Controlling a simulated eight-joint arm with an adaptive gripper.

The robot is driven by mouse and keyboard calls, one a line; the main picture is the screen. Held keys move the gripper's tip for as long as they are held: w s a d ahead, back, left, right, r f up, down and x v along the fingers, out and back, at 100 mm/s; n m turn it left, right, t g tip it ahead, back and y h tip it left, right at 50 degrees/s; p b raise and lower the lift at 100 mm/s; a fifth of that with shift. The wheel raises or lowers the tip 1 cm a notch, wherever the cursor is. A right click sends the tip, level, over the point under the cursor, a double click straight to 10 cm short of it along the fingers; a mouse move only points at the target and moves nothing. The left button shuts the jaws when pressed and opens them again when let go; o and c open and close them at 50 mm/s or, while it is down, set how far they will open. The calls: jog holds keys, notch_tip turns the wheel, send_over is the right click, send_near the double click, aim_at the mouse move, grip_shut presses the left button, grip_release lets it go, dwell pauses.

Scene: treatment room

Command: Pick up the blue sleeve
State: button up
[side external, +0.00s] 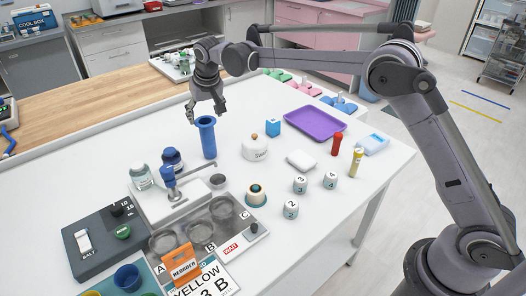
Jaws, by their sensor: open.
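The blue sleeve (208,143) is a tall blue cylinder with a flared, open top. It stands upright on the white table, left of the middle of the view. My gripper (206,110) is open and points down, its fingers showing just above and around the sleeve's rim in the picture. The fingers look empty. I cannot tell from this one view whether they are directly over the sleeve or behind it, or whether they touch it.
A purple tray (313,122) lies farther right. The table behind the sleeve is mostly clear.

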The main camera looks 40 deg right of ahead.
aim_at(205, 129)
jog(key=shift+x, duration=4.1)
jog(key=c, duration=0.9)
